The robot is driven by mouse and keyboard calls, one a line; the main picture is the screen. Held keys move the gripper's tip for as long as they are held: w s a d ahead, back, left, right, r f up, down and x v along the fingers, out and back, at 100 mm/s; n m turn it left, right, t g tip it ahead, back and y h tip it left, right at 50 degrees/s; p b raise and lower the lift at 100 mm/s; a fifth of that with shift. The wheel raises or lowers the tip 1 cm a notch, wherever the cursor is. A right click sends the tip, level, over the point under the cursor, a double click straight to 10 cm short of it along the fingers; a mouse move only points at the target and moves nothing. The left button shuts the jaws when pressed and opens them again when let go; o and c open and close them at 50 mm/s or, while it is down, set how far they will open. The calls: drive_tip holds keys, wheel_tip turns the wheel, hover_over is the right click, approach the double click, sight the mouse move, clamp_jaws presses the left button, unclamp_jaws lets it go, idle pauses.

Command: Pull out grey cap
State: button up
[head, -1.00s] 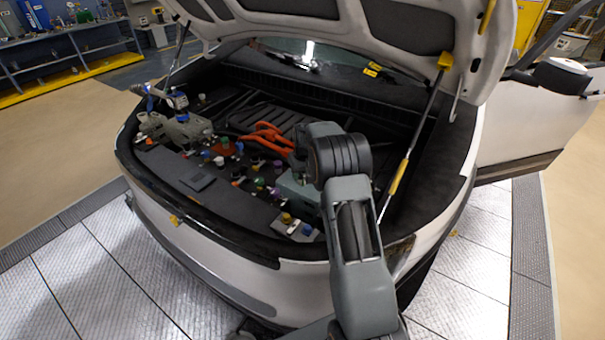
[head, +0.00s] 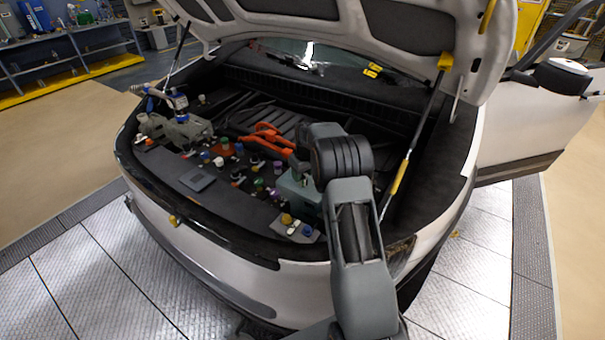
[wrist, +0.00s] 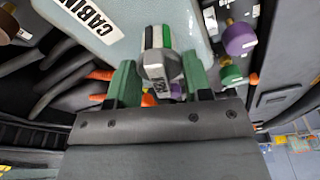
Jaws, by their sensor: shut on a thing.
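In the wrist view, my gripper (wrist: 160,75) has its two green fingers on either side of a grey cap (wrist: 158,68). It is shut on this cap, beside a pale box (wrist: 110,20) lettered "CABIN". Black, white and green stripes show at the cap's far end. I cannot tell whether the cap is still seated in its opening. In the head view, my arm reaches into the open front bay of a white car (head: 215,270), and the arm hides the cap and fingertips.
A purple cap (wrist: 239,38) and a green cap (wrist: 230,76) stand right of my gripper in the wrist view. Orange cables (head: 265,138) lie behind several coloured caps in the head view. The raised hood (head: 330,20) and a strut (head: 412,135) are close to my arm.

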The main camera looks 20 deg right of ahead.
drive_tip(key=shift+n, duration=1.4)
drive_tip(key=shift+r, duration=0.45)
drive_tip(key=shift+r+p, duration=1.3)
drive_tip(key=shift+r, duration=0.95)
